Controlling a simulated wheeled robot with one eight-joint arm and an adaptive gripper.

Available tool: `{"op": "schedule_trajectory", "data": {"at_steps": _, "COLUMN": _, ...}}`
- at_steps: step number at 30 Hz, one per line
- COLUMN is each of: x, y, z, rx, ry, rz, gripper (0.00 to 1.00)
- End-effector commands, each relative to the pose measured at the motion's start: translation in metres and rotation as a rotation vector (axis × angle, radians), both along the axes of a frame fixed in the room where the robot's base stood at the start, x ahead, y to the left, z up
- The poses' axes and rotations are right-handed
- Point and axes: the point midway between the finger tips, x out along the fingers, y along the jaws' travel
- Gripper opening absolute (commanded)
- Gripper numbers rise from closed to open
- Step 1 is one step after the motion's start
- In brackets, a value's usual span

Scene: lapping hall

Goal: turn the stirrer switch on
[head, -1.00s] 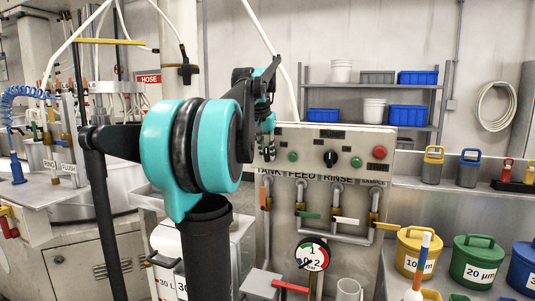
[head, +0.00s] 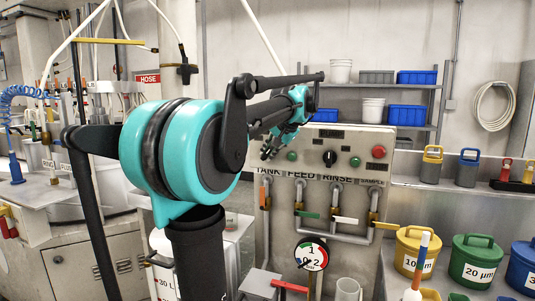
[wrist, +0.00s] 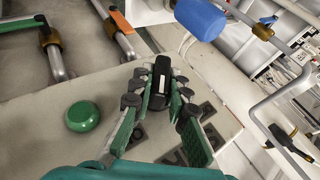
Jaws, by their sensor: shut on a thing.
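The light control panel (head: 340,142) stands in the middle of the head view. It carries a black rotary switch (head: 330,158) between two green buttons, and a red button to the right. My gripper (head: 270,150) is at the panel's left end. In the wrist view my gripper (wrist: 160,100) is shut on a black switch knob (wrist: 160,72), with a finger on each side and a pale mark on the knob. A green button (wrist: 83,116) sits to the left of the fingers. The head view does not show this held knob clearly, and I cannot read a stirrer label.
Pipes with coloured levers, including a green one (head: 307,214), run below the panel. A dial gauge (head: 312,254) stands lower down. Lidded buckets, one yellow (head: 416,252), are at the right. Shelves with blue bins (head: 417,77) stand behind.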

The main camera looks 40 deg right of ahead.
Motion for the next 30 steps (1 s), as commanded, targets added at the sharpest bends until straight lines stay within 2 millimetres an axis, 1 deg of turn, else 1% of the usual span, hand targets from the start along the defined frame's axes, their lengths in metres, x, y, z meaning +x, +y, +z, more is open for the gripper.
{"op": "schedule_trajectory", "data": {"at_steps": 6, "x": -0.0026, "y": -0.002, "z": -0.0017, "rx": 0.081, "ry": -0.158, "rz": -0.003, "gripper": 0.0}}
{"op": "schedule_trajectory", "data": {"at_steps": 15, "x": -0.0021, "y": -0.0011, "z": -0.0026, "rx": 0.157, "ry": -0.302, "rz": -0.002, "gripper": 0.0}}
{"op": "schedule_trajectory", "data": {"at_steps": 22, "x": -0.0022, "y": -0.0009, "z": -0.0029, "rx": 0.181, "ry": -0.349, "rz": 0.0, "gripper": 0.0}}
{"op": "schedule_trajectory", "data": {"at_steps": 30, "x": -0.002, "y": -0.0007, "z": -0.0029, "rx": 0.186, "ry": -0.357, "rz": 0.0, "gripper": 0.0}}
